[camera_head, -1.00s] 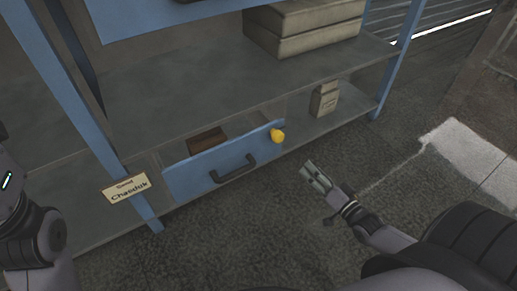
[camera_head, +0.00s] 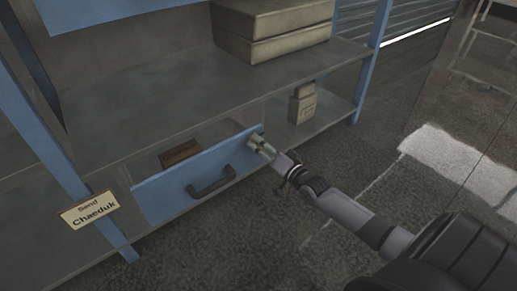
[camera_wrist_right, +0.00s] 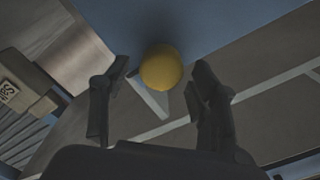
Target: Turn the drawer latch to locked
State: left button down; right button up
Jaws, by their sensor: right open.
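The blue drawer (camera_head: 165,194) with a dark handle (camera_head: 211,182) stands pulled out of the lower shelf. My right gripper (camera_head: 257,141) is at the drawer front's upper right corner and covers the yellow latch knob in the head view. In the right wrist view the round yellow knob (camera_wrist_right: 161,68) sits against the blue drawer front (camera_wrist_right: 190,22). The open fingers of my right gripper (camera_wrist_right: 160,92) are on either side of the knob, with gaps visible. I cannot tell whether they touch it. My left gripper is not in view.
A brown block (camera_head: 180,153) lies in the drawer. A small tan box (camera_head: 302,106) stands on the lower shelf to the right, and large boxes (camera_head: 272,28) are on the shelf above. A sign (camera_head: 88,209) hangs on the left blue post. The floor in front is clear.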

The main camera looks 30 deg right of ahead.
jog(key=shift+w+a+b, duration=0.1)
jog(key=shift+w+b, duration=0.25)
jog(key=shift+w, duration=0.8)
jog(key=shift+c, duration=0.5)
jog(key=c, duration=1.1)
